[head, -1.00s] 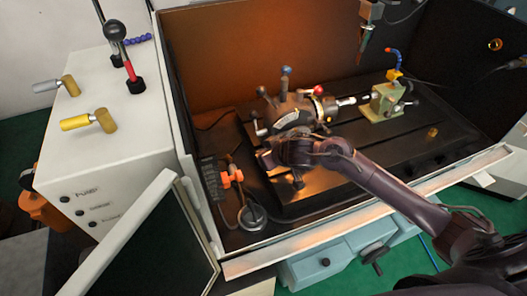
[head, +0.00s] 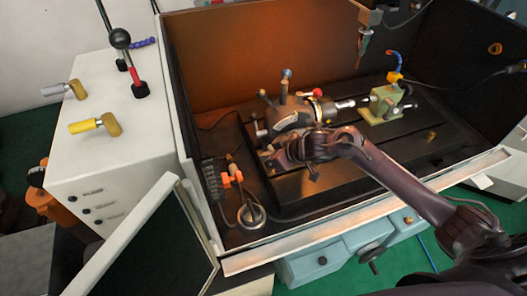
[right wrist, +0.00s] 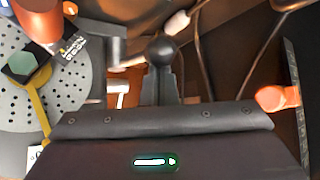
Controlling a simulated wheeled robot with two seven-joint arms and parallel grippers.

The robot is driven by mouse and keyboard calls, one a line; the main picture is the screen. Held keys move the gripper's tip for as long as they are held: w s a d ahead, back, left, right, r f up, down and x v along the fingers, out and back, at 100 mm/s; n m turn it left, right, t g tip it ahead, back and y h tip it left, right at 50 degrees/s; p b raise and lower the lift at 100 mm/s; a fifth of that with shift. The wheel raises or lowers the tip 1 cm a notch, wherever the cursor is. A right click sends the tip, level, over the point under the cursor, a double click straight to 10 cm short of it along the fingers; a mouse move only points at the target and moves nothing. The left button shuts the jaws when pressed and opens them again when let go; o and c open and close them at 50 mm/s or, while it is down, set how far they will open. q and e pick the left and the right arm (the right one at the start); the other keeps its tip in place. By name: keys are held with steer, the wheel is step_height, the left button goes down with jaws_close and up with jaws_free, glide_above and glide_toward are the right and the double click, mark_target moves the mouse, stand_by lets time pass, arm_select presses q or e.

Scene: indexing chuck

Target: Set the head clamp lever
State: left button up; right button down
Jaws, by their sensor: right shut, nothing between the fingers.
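The indexing head (head: 292,120) sits on the machine table. Levers with a black knob (head: 262,92), a blue knob (head: 287,73) and a red knob (head: 317,92) rise from it. I cannot tell which is the head clamp lever. My right gripper (head: 287,157) is at the near side of the head, its fingertips hard to make out. In the right wrist view the shut fingers (right wrist: 162,88) point at a black ball knob (right wrist: 162,50) just beyond them; whether they touch is unclear. A perforated dividing plate (right wrist: 40,90) is at the left. My left gripper is not in view.
A green tailstock (head: 385,103) stands right of the head. An orange clamp (head: 232,178) and a round dark-centred part (head: 251,214) lie at the left of the tray. The enclosure's front rim (head: 350,220) runs below my right arm. White cabinet (head: 100,150) at left.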

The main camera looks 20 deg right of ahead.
steer(key=shift+s+d+f+p, duration=0.15)
steer(key=shift+s+d+p, duration=0.1)
steer(key=shift+d+p, duration=0.05)
steer(key=shift+d+f, duration=0.1)
steer(key=shift+d, duration=0.05)
stand_by(0.4)
steer(key=shift+s, duration=0.1)
steer(key=b+v, duration=0.1)
steer(key=v, duration=0.6)
steer(key=shift+d+r, duration=0.15)
steer(key=shift+r, duration=0.3)
steer(key=shift+s, duration=0.1)
